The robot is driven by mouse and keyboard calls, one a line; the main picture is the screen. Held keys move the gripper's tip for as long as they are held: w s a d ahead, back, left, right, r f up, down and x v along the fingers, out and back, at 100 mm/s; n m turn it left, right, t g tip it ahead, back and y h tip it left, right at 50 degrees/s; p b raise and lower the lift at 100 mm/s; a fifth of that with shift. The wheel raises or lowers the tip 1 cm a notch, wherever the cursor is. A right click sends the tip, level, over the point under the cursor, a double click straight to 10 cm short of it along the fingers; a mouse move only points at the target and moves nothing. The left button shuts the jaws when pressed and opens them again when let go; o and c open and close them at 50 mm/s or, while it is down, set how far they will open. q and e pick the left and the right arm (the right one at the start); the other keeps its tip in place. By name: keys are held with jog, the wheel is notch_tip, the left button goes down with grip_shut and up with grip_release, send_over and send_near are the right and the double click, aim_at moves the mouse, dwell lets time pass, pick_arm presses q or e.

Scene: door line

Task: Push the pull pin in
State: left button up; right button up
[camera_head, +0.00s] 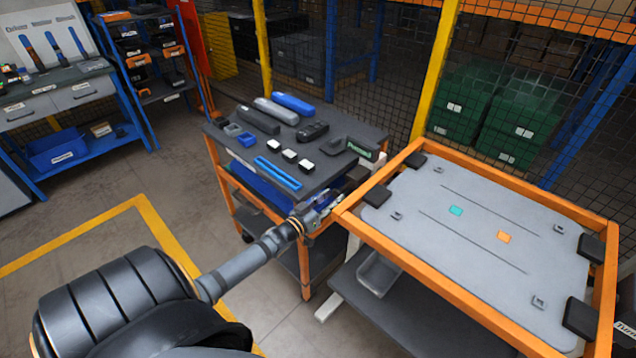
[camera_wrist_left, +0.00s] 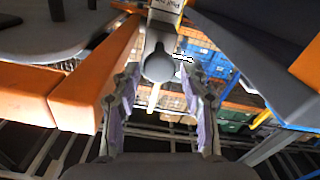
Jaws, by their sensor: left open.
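The pull pin (camera_wrist_left: 160,66) shows in the left wrist view as a dark rounded knob below a label that reads in part "Pull pin" (camera_wrist_left: 168,5). My left gripper (camera_wrist_left: 162,97) is open, with one finger on each side of the view. The knob appears between and beyond the fingertips; I cannot tell whether they touch it. In the head view, my left gripper (camera_head: 322,206) is at the gap between the tool cart and the orange-framed table. I cannot make out the pin there. My right gripper is not in view.
The orange-framed table (camera_head: 420,285) with a grey plate (camera_head: 420,225) stands right of my left gripper. The tool cart (camera_head: 225,135) with several tools stands just behind it. A mesh fence (camera_head: 390,70) closes the back. Open floor lies at left.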

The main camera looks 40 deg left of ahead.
pick_arm(q)
jog(key=s, duration=1)
jog(key=shift+a, duration=0.35)
jog(key=s+a+f+g+y, duration=0.15)
jog(key=s+f, duration=0.25)
jog(key=f, duration=0.5)
jog(key=s+a+f+g+y, duration=0.1)
jog(key=s+a+f+g, duration=0.15)
jog(key=f, duration=0.65)
jog(key=s+a+f+g+y, duration=0.1)
jog(key=s+f+g, duration=0.3)
jog(key=f, duration=0.5)
jog(key=s+d+f+m+g, duration=0.1)
jog(key=s+d+f+g, duration=0.2)
jog(key=s+d+f, duration=0.2)
jog(key=s+d+f+g, duration=0.3)
jog(key=s+d+f, duration=0.2)
jog(key=s, duration=0.7)
jog(key=s+d+f+m+g+h, duration=0.1)
jog(key=s+d+f+g, duration=0.1)
jog(key=s+d+f, duration=0.3)
jog(key=s+f, duration=0.3)
jog(key=shift+s+f+m+g, duration=0.3)
jog(key=shift+s+f+g, duration=0.1)
